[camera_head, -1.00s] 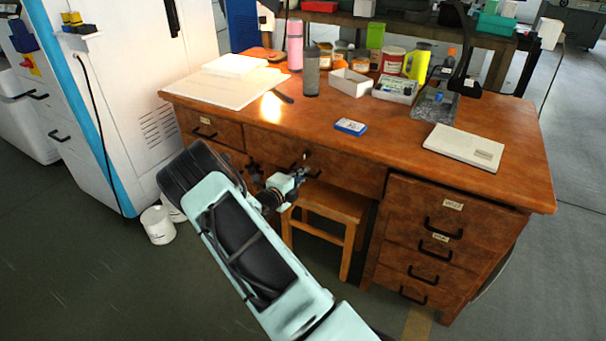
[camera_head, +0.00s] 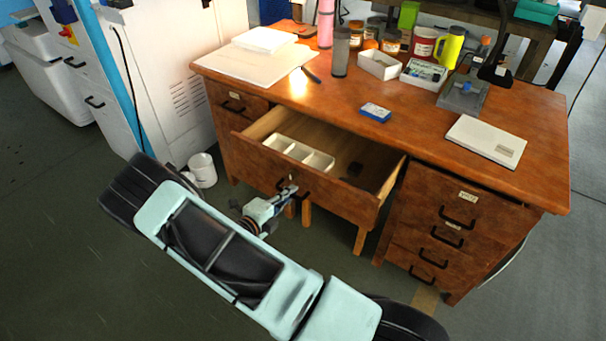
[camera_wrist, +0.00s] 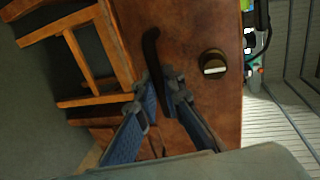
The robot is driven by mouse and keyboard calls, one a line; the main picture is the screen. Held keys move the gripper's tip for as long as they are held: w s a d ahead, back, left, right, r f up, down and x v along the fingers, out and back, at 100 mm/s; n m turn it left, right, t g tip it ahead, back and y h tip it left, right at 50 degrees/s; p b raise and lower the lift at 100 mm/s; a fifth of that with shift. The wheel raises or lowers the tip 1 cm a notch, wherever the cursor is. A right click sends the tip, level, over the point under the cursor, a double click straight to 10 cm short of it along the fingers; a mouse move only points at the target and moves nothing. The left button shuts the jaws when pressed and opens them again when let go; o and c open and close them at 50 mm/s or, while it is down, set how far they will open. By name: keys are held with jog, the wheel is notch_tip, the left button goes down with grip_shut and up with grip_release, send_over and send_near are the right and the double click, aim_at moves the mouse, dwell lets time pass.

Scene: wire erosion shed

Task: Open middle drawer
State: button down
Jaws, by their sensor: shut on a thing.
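The middle drawer (camera_head: 330,197) of the wooden desk is pulled well out and stands open. Inside it are a white divided tray (camera_head: 298,152) and some dark items at the right that I cannot make out. My gripper (camera_head: 290,188) is at the drawer's front. In the wrist view my gripper (camera_wrist: 165,88) is shut on the dark curved handle (camera_wrist: 151,48). A round lock (camera_wrist: 213,64) sits beside the handle on the drawer front. In the head view the handle is largely hidden by my gripper.
The desk top (camera_head: 420,130) holds a blue box (camera_head: 376,112), a white case (camera_head: 486,141), jars and bottles. A right drawer stack (camera_head: 450,225) and a left drawer (camera_head: 237,101) are shut. A stool (camera_head: 361,240) is under the drawer. A white bucket (camera_head: 202,169) stands left.

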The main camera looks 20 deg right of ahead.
jog(key=f+v, duration=0.1)
jog(key=v, duration=0.6)
jog(key=shift+s+a+f+p, duration=0.2)
jog(key=shift+a+f+p, duration=0.1)
jog(key=shift+p, duration=0.1)
jog(key=c, duration=2)
grip_release()
jog(key=shift+c, duration=0.2)
jog(key=v, duration=1.2)
jog(key=shift+r, duration=0.1)
